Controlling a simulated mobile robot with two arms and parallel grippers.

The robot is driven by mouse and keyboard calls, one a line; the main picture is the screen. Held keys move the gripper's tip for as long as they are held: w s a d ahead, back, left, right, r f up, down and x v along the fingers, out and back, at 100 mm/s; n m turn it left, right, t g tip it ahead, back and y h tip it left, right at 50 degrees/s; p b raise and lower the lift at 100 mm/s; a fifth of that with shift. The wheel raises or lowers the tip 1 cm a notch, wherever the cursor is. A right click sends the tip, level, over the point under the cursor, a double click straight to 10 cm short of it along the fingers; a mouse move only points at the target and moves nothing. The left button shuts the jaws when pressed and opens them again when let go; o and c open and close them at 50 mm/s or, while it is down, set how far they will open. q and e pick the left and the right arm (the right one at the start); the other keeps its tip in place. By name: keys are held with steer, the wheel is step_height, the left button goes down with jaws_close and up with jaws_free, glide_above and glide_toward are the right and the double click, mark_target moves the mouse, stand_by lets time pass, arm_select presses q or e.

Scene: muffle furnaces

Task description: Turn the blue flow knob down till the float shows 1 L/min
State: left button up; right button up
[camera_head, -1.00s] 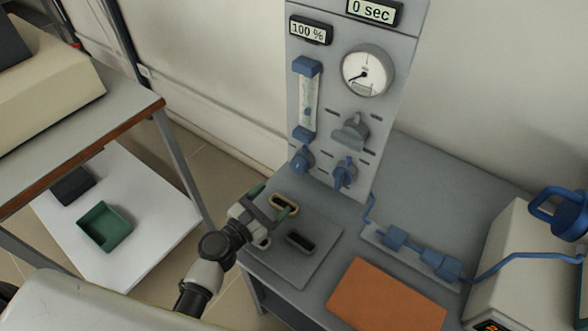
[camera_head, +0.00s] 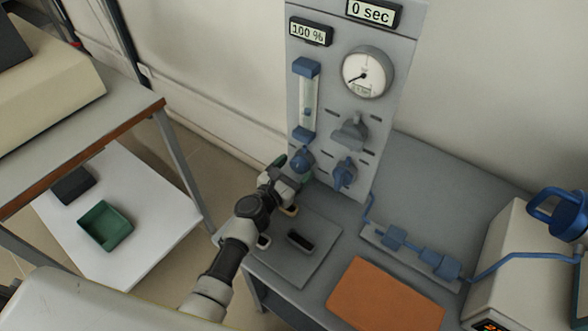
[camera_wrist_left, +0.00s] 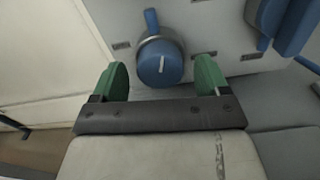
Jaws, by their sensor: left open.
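The blue flow knob (camera_head: 301,159) sits low on the grey panel, under the flow tube (camera_head: 308,98). A small blue float (camera_head: 307,112) shows in the lower half of the tube; its scale is too small to read. My left gripper (camera_head: 293,171) is at the knob, its green-tipped fingers open. In the left wrist view the knob (camera_wrist_left: 160,62) lies ahead and between the open fingers of my left gripper (camera_wrist_left: 157,80), with a white mark on its face. I cannot tell whether the fingers touch it. My right gripper is not in view.
A pressure gauge (camera_head: 367,72) is higher up. An orange mat (camera_head: 386,295) and blue tubing fittings (camera_head: 420,254) are on the grey bench.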

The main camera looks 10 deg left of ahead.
arm_select(q)
steer(key=shift+c, duration=0.4)
steer(key=c, duration=0.9)
steer(key=shift+o, duration=0.2)
steer(key=m+b, duration=0.2)
steer(key=shift+f+m, duration=0.1)
steer(key=shift+m, duration=0.3)
steer(key=shift+m+b, duration=0.7)
steer(key=shift+m, duration=0.7)
